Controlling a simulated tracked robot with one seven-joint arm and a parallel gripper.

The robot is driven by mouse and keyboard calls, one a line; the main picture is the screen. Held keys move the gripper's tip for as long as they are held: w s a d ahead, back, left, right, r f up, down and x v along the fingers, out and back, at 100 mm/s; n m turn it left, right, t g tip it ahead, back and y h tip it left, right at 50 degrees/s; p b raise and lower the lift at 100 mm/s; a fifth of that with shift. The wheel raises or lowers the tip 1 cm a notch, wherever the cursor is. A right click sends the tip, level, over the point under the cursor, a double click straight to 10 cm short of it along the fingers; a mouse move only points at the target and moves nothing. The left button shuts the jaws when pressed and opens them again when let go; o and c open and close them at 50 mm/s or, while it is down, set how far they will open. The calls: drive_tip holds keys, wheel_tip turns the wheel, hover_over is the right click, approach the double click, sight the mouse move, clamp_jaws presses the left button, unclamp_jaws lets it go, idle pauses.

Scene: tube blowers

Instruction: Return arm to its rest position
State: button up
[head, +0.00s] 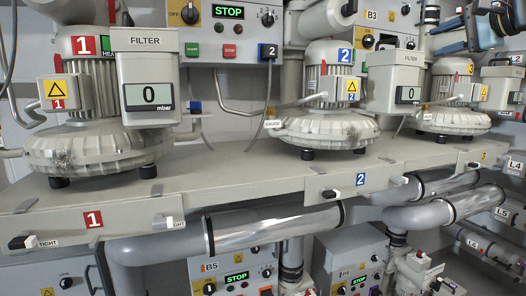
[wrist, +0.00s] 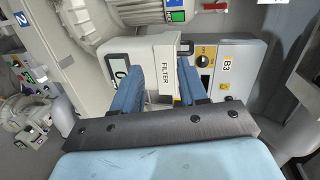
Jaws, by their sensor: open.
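My gripper (wrist: 158,85) is open. In the wrist view its two blue fingers reach toward a grey filter box (wrist: 165,62) with a display, whose lower part shows between them. I cannot tell whether the fingers touch it. Nothing else shows between the fingers. In the head view, blue and dark parts of my arm (head: 481,28) show at the top right, above the third blower (head: 455,95); the fingertips are not clear there.
Blower 1 (head: 92,110) and blower 2 (head: 327,100) stand on a grey shelf (head: 240,165) with filter boxes (head: 150,75) reading 0. Control panel B3 (wrist: 215,60) is close to my gripper. Large pipes (head: 270,228) run below the shelf.

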drive_tip(key=s+a+f+n+g, duration=0.3)
drive_tip(key=s+a+f+g, duration=0.1)
drive_tip(key=a+f, duration=0.7)
drive_tip(key=s+a+f+n+g+h, duration=0.2)
drive_tip(key=s+f, duration=0.6)
drive_tip(key=f, duration=0.4)
drive_tip(key=s+a+f+n+g+h, duration=0.2)
drive_tip(key=s+a+f+n+h, duration=0.2)
drive_tip(key=f, duration=0.9)
drive_tip(key=s+a+n, duration=0.1)
drive_tip(key=s+n, duration=0.2)
drive_tip(key=shift+s+a+f+g, duration=0.15)
drive_tip(key=shift+s+a+g, duration=0.05)
drive_tip(key=shift+s+g, duration=0.15)
